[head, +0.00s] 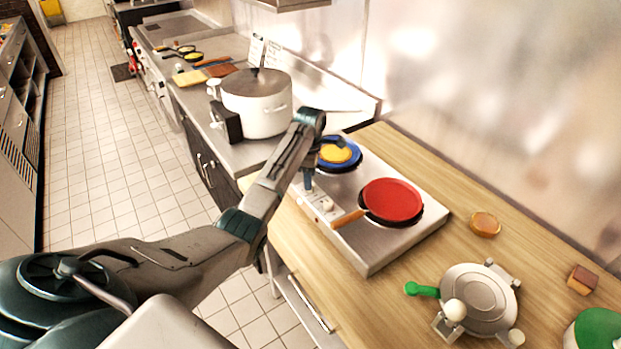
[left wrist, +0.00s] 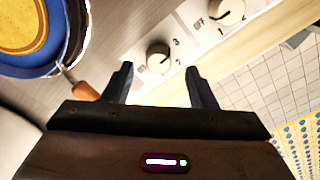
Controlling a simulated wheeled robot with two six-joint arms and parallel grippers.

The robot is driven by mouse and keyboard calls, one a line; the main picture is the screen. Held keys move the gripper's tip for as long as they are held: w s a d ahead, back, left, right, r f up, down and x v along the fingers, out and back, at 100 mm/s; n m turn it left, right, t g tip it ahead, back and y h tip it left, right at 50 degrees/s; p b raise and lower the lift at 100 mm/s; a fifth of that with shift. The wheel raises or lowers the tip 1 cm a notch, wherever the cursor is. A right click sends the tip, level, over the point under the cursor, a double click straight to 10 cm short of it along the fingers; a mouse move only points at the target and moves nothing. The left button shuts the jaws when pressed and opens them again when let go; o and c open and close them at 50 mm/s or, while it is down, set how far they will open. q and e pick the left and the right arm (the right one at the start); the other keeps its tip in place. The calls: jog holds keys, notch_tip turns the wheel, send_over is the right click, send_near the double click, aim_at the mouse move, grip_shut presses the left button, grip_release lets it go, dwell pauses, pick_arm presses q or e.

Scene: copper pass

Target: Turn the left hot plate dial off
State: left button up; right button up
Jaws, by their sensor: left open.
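The silver hot plate (head: 400,243) stands on the wooden counter, with two white dials on its front panel. In the left wrist view the left dial (left wrist: 158,58) lies between the tips of my open left gripper (left wrist: 158,76), with a gap on both sides. The numbers 2 and 3 show beside it; its exact setting is hard to read. The right dial (left wrist: 231,11) is at the top, outside the fingers. In the head view my left gripper (head: 308,184) points down at the front panel and partly hides it. My right gripper is not in view.
A blue pan (head: 355,162) with yellow food sits on the left burner, close to my gripper. A red pan (head: 392,200) sits on the right burner, its orange handle over the front edge. A large pot (head: 262,112) stands left. A waffle iron (head: 478,297) is at the right.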

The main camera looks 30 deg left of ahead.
pick_arm(q)
notch_tip(320, 180, down, 3)
jog(key=shift+w, duration=0.15)
jog(key=shift+c, duration=0.6)
jog(key=c, duration=0.9)
jog(key=shift+o, duration=0.2)
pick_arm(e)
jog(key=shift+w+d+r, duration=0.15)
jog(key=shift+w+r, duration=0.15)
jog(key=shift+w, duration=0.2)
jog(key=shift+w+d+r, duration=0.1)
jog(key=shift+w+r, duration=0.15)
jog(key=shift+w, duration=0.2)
